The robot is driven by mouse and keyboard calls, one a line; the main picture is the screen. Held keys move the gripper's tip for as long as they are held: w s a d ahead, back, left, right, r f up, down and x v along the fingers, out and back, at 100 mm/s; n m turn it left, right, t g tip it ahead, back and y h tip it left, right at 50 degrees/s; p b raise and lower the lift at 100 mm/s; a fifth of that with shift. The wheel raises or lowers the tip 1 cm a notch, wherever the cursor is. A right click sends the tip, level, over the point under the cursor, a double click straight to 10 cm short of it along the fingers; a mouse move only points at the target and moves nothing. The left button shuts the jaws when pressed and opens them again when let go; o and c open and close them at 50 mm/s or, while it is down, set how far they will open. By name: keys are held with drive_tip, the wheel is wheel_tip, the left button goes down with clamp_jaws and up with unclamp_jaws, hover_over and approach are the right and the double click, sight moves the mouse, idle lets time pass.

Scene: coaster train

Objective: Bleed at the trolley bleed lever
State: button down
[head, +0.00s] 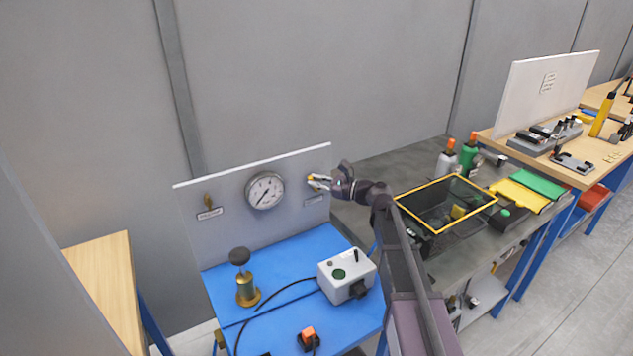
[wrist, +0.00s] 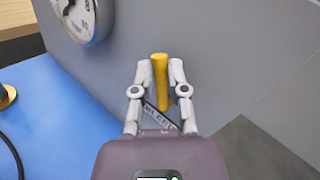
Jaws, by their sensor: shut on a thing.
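The trolley's grey upright panel (head: 230,228) carries a pressure gauge (head: 265,190) in its middle. The gauge also shows at the top left of the wrist view (wrist: 75,18). A yellow lever (wrist: 160,75) stands on the panel to the right of the gauge, above a small label partly hidden by my gripper. My gripper (wrist: 163,92) has its two fingers on either side of the yellow lever, shut on it. In the head view my gripper (head: 320,182) reaches the panel's right side from the right and hides most of the lever.
On the blue trolley top (head: 275,262) stand a brass pump with a black knob (head: 247,278) and a grey box with a green button (head: 345,275). A yellow-rimmed bin (head: 425,220) and bottles are on the bench at right.

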drive_tip(key=shift+a+r, duration=0.1)
drive_tip(key=n+h+p, duration=0.1)
drive_tip(key=n+p, duration=0.1)
drive_tip(key=shift+s+a+h+p, duration=0.3)
drive_tip(key=shift+s+a+h, duration=0.05)
drive_tip(key=shift+h, duration=0.05)
drive_tip(key=n+h+p, duration=0.1)
drive_tip(key=a+f+n+h+p, duration=0.1)
drive_tip(key=shift+s+n, duration=0.3)
drive_tip(key=shift+s, duration=0.05)
drive_tip(key=n+h, duration=0.1)
drive_tip(key=f+h+p, duration=0.1)
drive_tip(key=n+h, duration=0.1)
drive_tip(key=shift+s+a+f+n, duration=0.25)
drive_tip(key=shift+a+f+n, duration=0.05)
drive_tip(key=shift+a+f, duration=0.1)
drive_tip(key=shift+f+n+t+h+p, duration=0.35)
drive_tip(key=shift+f+n+t+h, duration=0.2)
drive_tip(key=shift+h, duration=0.25)
drive_tip(key=c, duration=0.7)
unclamp_jaws()
drive_tip(key=shift+o, duration=0.2)
